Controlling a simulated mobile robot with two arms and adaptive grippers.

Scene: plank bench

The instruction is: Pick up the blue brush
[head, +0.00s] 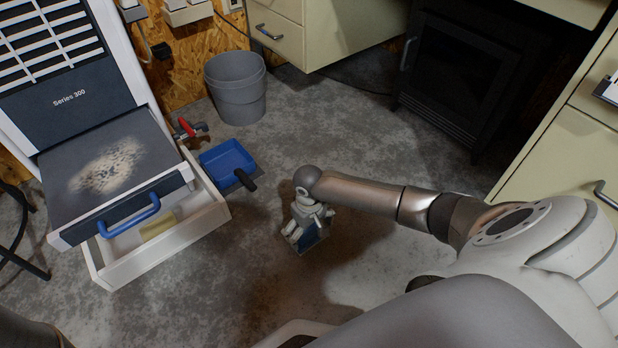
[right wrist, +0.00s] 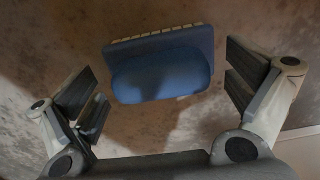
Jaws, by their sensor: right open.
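The blue brush (right wrist: 160,72) lies on the concrete floor, with a pale bristle edge along its top in the right wrist view. My right gripper (right wrist: 163,88) is open above it, one finger pair on each side, with gaps to the brush. In the head view the right gripper (head: 306,232) points down at the floor near the middle. It covers much of the brush there, and only a blue patch (head: 308,241) shows below the fingers. My left gripper is not in view.
A blue dustpan (head: 228,160) with a black handle lies left of the right gripper. Beside it are an open white drawer (head: 165,252) and a red-handled tool (head: 188,129). A grey bucket (head: 237,90) stands behind. Floor right of the bucket is clear.

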